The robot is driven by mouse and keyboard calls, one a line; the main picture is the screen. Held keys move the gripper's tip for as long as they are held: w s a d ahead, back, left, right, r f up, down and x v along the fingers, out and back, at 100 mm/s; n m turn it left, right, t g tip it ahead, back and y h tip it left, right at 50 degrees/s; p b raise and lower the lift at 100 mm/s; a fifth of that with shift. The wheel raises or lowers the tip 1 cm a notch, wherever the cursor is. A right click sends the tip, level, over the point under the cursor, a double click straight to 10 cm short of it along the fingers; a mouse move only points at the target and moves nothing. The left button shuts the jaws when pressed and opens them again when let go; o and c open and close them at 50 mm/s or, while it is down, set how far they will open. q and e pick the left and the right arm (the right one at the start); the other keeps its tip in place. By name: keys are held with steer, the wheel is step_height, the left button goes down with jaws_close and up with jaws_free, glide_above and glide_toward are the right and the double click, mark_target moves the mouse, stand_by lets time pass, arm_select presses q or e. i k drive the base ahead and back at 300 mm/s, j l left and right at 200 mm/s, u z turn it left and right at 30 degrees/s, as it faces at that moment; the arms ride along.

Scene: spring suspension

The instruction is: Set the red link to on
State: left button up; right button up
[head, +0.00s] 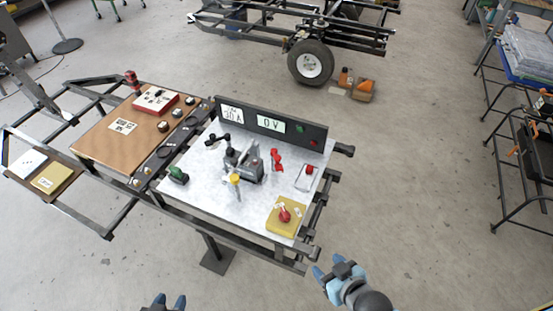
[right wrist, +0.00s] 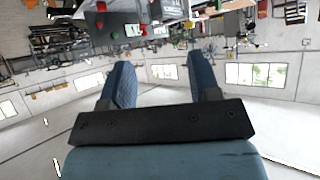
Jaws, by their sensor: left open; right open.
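Several red parts show on the white worktop (head: 205,180) in the head view, and I cannot tell for certain which is the red link. A red upright piece (head: 277,160) stands right of a grey vise-like device (head: 245,165). A red knob (head: 309,170) sits on a pale frame at the right. A red ball-shaped knob (head: 285,215) tops a yellow box (head: 274,224) at the near right corner. My left gripper (head: 165,301) is open at the bottom edge, partly cut off. My right gripper (head: 330,265) is open and empty, off the worktop's near right corner; it also shows in the right wrist view (right wrist: 162,70).
A dark panel (head: 271,128) with displays reading 30 A and 0 V lines the worktop's back edge. A yellow-topped part (head: 235,179) and a green part (head: 178,175) stand on the worktop. A wooden board (head: 92,143) adjoins it at left.

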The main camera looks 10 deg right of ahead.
mark_target(278, 167)
steer(key=l+u, duration=0.35)
steer(key=i+l+u, duration=0.1)
steer(key=u, duration=0.2)
steer(key=l+u, duration=0.35)
